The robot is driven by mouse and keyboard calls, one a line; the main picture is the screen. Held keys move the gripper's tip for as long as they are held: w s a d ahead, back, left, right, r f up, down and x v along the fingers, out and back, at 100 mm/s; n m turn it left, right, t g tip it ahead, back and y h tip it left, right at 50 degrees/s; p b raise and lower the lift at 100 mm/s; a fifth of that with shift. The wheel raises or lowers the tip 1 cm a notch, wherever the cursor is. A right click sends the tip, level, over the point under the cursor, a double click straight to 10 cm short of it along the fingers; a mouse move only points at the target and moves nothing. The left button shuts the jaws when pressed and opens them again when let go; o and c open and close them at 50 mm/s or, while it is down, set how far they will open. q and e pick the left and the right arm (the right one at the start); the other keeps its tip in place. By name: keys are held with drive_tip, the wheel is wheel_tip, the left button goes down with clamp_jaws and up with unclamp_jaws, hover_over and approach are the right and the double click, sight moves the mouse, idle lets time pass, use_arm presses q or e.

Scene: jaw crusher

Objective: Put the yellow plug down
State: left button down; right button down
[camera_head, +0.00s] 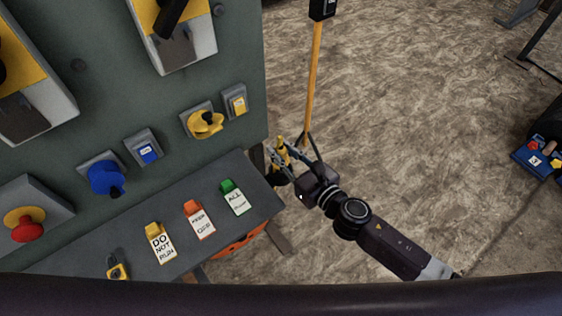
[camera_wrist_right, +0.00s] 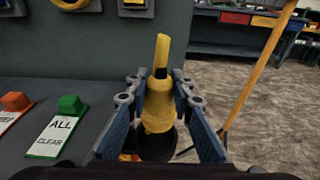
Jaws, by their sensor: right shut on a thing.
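The yellow plug (camera_wrist_right: 160,100) is in my right gripper (camera_wrist_right: 160,105), between its two blue-padded fingers, with its narrow end pointing up. In the head view the plug (camera_head: 281,146) shows small at the right gripper (camera_head: 282,158), just off the right end of the grey shelf (camera_head: 262,203). The right gripper is shut on the plug and holds it beside the shelf, over the floor side. A dark round shape shows below the plug in the wrist view; I cannot tell what it is. My left gripper is not in view.
Tags in yellow (camera_head: 160,242), red (camera_head: 199,219) and green (camera_head: 235,197), and a padlock (camera_head: 117,268), lie on the shelf. The panel carries a blue socket (camera_head: 107,178), a yellow socket (camera_head: 205,123) and a red button (camera_head: 25,226). A yellow pole (camera_head: 314,75) stands close behind the gripper.

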drive_tip(key=shift+f+b, duration=0.85)
drive_tip(key=shift+f, duration=1.15)
drive_tip(key=shift+f, duration=0.2)
drive_tip(key=c, duration=1.7)
unclamp_jaws()
drive_tip(key=shift+r, duration=0.2)
drive_tip(key=shift+b+v, duration=1.1)
drive_tip(key=shift+v, duration=4.95)
